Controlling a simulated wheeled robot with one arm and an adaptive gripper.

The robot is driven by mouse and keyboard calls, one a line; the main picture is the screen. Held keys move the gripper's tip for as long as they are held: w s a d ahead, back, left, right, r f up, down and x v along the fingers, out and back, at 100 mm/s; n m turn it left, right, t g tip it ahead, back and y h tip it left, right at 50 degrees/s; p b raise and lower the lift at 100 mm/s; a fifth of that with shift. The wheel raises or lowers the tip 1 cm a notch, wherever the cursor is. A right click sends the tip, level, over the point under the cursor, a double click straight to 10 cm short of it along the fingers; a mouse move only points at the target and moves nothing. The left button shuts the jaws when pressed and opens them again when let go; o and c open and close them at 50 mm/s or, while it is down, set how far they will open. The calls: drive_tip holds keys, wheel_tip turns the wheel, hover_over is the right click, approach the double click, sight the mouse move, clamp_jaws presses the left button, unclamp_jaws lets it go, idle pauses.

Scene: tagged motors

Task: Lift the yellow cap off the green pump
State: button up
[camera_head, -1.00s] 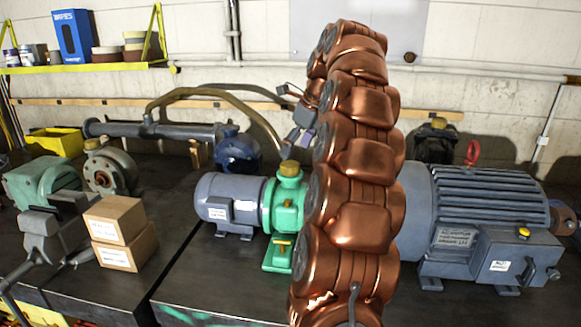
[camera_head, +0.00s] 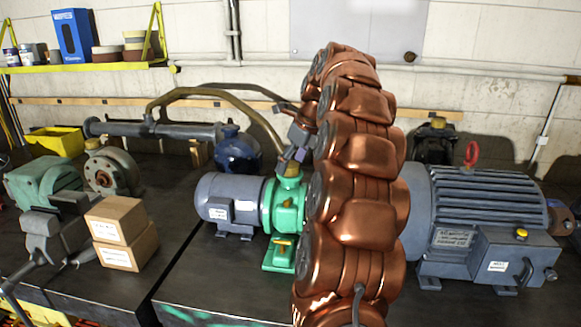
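The green pump (camera_head: 285,206) stands on the dark bench, joined to a grey-blue motor (camera_head: 229,202) on its left. Its yellow cap (camera_head: 288,170) shows at the top of the pump, partly covered by my gripper. My gripper (camera_head: 291,160) points down at the cap, with its fingertips at or just above it. The fingers are small and dark here, so I cannot tell whether they touch the cap or how far apart they are. My copper-coloured arm hides the pump's right side.
A large grey-blue motor (camera_head: 470,222) with a red lifting eye stands to the right of my arm. Two stacked cardboard boxes (camera_head: 122,232) are at the left. A curved brown pipe (camera_head: 215,93) arches behind the pump. The bench front left of the pump is clear.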

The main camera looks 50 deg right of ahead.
sight(291, 167)
drive_tip(key=c, duration=0.7)
drive_tip(key=shift+r, duration=0.15)
drive_tip(key=shift+r+b, duration=0.35)
drive_tip(key=shift+r, duration=1.3)
drive_tip(key=shift+s+a, duration=0.55)
drive_tip(key=shift+a, duration=0.2)
drive_tip(key=s+a+r, duration=0.4)
drive_tip(key=s+a, duration=0.5)
drive_tip(key=a, duration=0.2)
drive_tip(key=shift+r, duration=0.25)
